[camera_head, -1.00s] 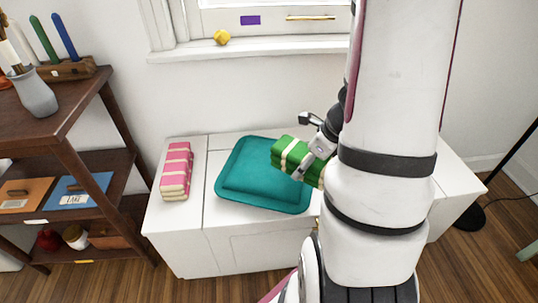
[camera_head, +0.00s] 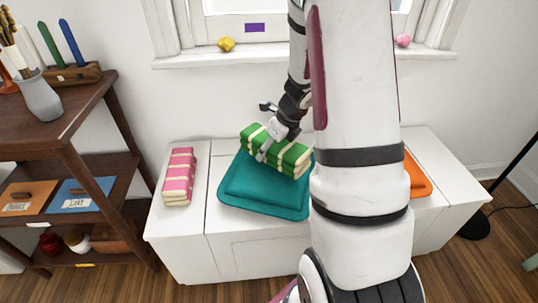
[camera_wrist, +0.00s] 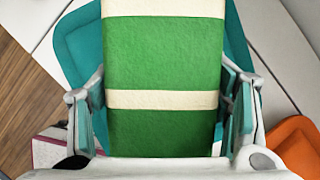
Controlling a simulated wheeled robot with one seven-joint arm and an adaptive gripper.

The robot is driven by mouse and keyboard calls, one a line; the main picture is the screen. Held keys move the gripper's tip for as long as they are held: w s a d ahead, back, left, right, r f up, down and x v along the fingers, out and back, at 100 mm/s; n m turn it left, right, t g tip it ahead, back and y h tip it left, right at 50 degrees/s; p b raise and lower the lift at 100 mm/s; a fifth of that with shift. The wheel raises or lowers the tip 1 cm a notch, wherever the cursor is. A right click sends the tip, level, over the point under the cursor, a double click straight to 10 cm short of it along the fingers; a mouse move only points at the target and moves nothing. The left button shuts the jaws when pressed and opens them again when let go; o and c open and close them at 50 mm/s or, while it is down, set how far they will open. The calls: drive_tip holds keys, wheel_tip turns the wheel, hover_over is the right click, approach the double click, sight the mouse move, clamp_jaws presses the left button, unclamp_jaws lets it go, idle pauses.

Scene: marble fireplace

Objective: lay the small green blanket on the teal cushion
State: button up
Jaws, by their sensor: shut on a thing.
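The small green blanket (camera_head: 287,155) is a folded bundle with cream stripes. My gripper (camera_head: 268,149) is shut on it. In the head view the blanket is over the back part of the teal cushion (camera_head: 255,197), whose front part shows bare; I cannot tell whether the two touch. In the wrist view the blanket (camera_wrist: 165,65) fills the middle between my two fingers, with the teal cushion (camera_wrist: 82,45) behind it on both sides.
A folded pink striped blanket (camera_head: 179,177) lies left of the cushion on the white bench (camera_head: 190,235). An orange cushion (camera_head: 416,178) is partly hidden behind my arm at right. A brown shelf (camera_head: 95,105) stands at left.

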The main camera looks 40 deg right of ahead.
drive_tip(key=shift+s+b+x, duration=0.15)
drive_tip(key=shift+b+x, duration=0.5)
drive_tip(key=shift+x, duration=0.3)
drive_tip(key=shift+s+b+x, duration=0.15)
drive_tip(key=shift+b+x, duration=0.5)
drive_tip(key=shift+x, duration=0.25)
drive_tip(key=shift+d+f, duration=0.1)
drive_tip(key=o, duration=1.3)
drive_tip(key=shift+f, duration=0.1)
